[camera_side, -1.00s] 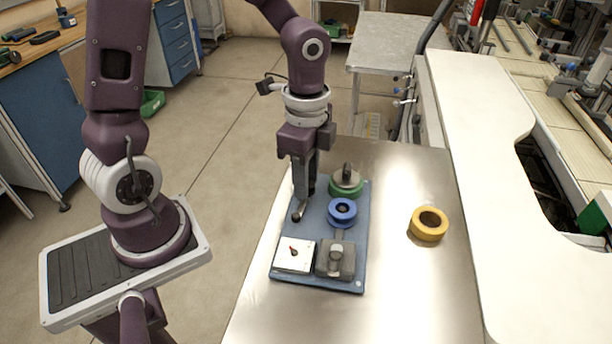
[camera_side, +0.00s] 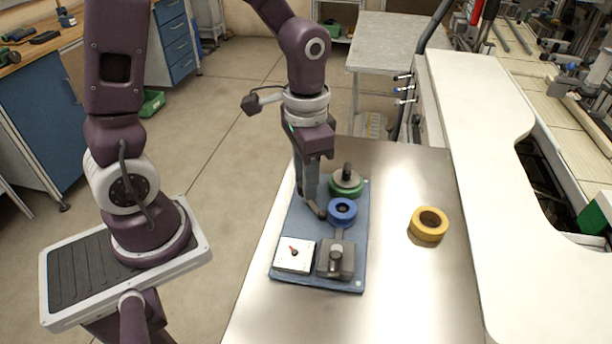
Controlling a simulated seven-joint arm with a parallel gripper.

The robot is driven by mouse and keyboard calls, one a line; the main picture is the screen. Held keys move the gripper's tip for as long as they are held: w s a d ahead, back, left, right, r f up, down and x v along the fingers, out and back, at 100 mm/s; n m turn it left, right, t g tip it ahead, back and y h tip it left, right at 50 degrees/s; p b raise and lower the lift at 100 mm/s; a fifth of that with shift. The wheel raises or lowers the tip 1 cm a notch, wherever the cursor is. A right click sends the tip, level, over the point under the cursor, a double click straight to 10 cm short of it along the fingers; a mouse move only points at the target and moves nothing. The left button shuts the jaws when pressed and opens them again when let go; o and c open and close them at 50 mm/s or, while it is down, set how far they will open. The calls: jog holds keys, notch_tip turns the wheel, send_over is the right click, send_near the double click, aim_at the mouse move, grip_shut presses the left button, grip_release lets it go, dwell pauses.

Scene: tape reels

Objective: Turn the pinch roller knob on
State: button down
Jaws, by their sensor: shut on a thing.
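A blue base plate (camera_side: 299,228) lies on the metal table. It carries a blue reel (camera_side: 342,212), a green reel (camera_side: 346,188) with a dark upright post, a white square (camera_side: 295,256) with a small red-tipped pointer, and a grey block (camera_side: 336,260) with a round knob on top. My gripper (camera_side: 317,208) points down over the plate, just left of the blue reel. It is shut on a small dark part at its fingertips, mostly hidden by the fingers. I cannot tell whether this part is the pinch roller knob.
A yellow tape ring (camera_side: 429,224) lies alone on the metal table (camera_side: 410,290), right of the plate. The table around it is clear. A white counter (camera_side: 490,200) borders the table on the right.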

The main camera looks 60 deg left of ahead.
jog(key=shift+n, duration=0.7)
jog(key=c, duration=1.1)
grip_release()
jog(key=shift+r, duration=0.15)
notch_tip(320, 180, up, 6)
jog(key=shift+f, duration=0.1)
jog(key=shift+r, duration=0.55)
